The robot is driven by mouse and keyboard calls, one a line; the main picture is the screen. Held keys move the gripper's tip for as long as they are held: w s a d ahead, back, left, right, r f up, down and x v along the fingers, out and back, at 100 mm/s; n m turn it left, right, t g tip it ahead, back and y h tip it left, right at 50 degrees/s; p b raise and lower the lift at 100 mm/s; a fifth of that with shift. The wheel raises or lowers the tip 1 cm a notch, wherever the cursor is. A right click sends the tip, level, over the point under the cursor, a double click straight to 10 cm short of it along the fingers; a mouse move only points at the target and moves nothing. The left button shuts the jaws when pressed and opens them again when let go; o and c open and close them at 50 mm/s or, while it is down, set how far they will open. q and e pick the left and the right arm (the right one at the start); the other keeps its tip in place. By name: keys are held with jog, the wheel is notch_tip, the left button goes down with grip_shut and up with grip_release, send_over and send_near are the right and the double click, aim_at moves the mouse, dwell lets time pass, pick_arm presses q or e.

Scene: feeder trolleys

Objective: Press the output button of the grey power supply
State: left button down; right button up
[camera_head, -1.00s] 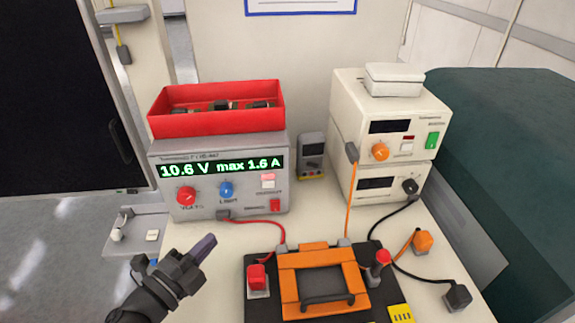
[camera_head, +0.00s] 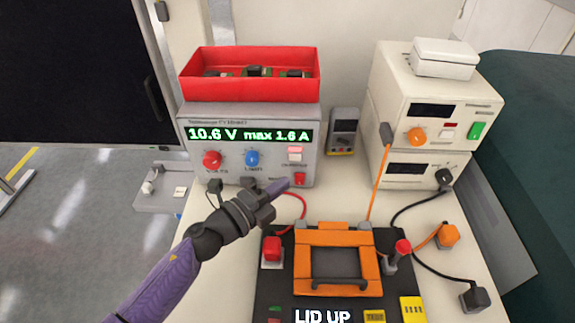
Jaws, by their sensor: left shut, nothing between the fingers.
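The grey power supply (camera_head: 228,124) stands at the back left of the table; its green display reads 10.6 V max 1.6 A. A pale button with a reddish top, the output button (camera_head: 295,157), is at the right of its front, above a red switch (camera_head: 300,179). A red knob (camera_head: 212,159) and a blue knob (camera_head: 252,158) are to its left. My left gripper (camera_head: 283,186) is shut and empty, its tip in front of the supply's lower right front, below the output button and close to the red switch. I cannot tell whether it touches. My right gripper is not in view.
A red bin (camera_head: 240,91) with parts sits on the grey supply. A multimeter (camera_head: 343,131) stands beside it. Cream stacked supplies (camera_head: 388,105) stand right. A black fixture (camera_head: 268,293) with an orange frame (camera_head: 300,262) reads LID UP. Red, orange and black cables cross the table.

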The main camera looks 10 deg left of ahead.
aim_at(295, 156)
pick_arm(q)
jog(key=w, duration=0.3)
jog(key=w+b, duration=0.1)
jog(key=shift+w+d+f, duration=0.15)
jog(key=shift+w+d, duration=0.05)
jog(key=shift+d, duration=0.05)
jog(key=shift+w+a, duration=0.1)
jog(key=shift+w, duration=0.45)
jog(key=shift+w+a+r+b, duration=0.2)
jog(key=shift+w+b, duration=0.15)
jog(key=shift+w, duration=0.15)
jog(key=shift+r, duration=0.25)
